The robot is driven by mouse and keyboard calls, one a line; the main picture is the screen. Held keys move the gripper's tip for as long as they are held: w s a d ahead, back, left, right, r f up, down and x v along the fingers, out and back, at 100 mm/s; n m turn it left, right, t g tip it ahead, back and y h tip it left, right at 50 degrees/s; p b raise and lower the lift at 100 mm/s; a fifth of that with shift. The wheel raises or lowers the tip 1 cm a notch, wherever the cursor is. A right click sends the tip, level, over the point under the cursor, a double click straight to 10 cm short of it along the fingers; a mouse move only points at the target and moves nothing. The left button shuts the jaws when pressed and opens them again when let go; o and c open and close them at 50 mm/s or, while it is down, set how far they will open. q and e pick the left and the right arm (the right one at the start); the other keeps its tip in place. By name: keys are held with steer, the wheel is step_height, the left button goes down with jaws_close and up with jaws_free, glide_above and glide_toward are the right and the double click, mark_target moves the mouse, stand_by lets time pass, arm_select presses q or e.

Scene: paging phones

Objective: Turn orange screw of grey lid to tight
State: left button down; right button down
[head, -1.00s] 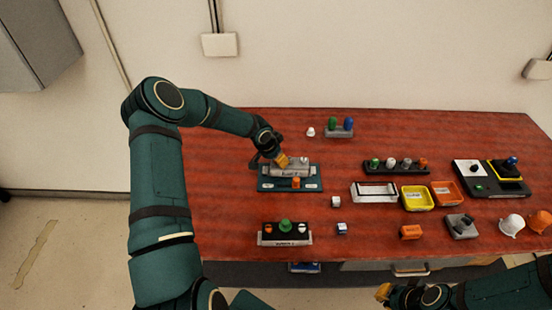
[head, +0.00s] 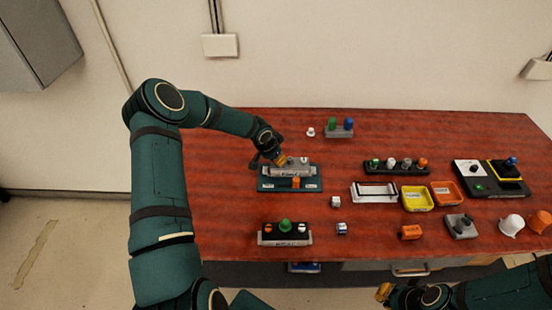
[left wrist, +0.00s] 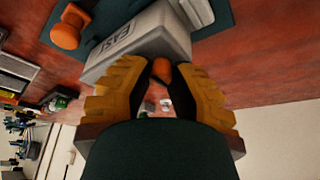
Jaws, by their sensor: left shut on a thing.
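The grey lid (head: 291,170) lies on a teal base (head: 263,184) on the red table, left of the middle. In the left wrist view the lid (left wrist: 150,38) carries a label that seems to read EAST. My left gripper (head: 283,160) is at the lid's left end. In the left wrist view its yellow fingers (left wrist: 162,80) are closed around the orange screw (left wrist: 161,70), which is partly hidden between them. A white knob (head: 304,160) sits at the lid's other end. My right gripper (head: 384,291) is at the bottom edge, away from the lid, and its jaws are unclear.
An orange knob (head: 296,182) sits on the base in front of the lid. A black block with a green knob (head: 285,226) stands nearer the front edge. Yellow (head: 417,208) and orange (head: 463,201) bins, knobs and a switch panel (head: 476,185) fill the right side.

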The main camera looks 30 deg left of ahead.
arm_select(q)
steer(key=shift+m+h, duration=0.3)
steer(key=shift+m, duration=0.7)
steer(key=shift+m, duration=0.3)
stand_by(0.4)
steer(key=c, duration=0.8)
jaws_free()
steer(key=shift+c, duration=0.2)
steer(key=v, duration=1.2)
steer(key=shift+w+a, duration=0.15)
steer(key=shift+w, duration=0.05)
